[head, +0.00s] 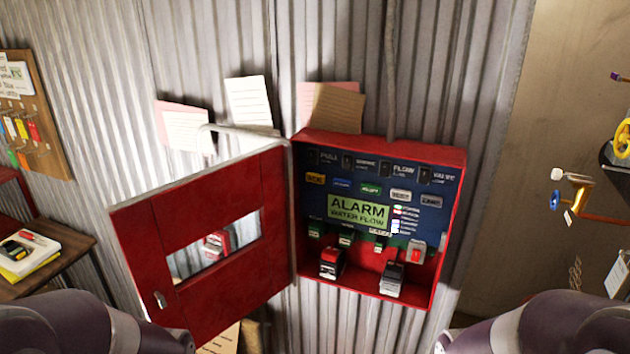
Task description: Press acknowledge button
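The red alarm panel box (453,215) hangs on the corrugated wall with its door (190,220) swung open to the left. Its blue face carries a row of small coloured buttons: an amber one (315,179), a blue one (342,184), a green one (371,189), a white one (401,195) and a grey one (431,201). The amber one's lettering may read ACK, but it is too small to be sure. A green display (358,211) below reads ALARM WATER FLOW. Only rounded parts of my arms show at the bottom corners; both grippers are out of view.
The open door (275,190), with a window, juts out left of the panel. Paper notes (250,102) are on the wall above. A side table with a notebook (30,255) stands left. Pipework with a yellow wheel (622,138) is at right.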

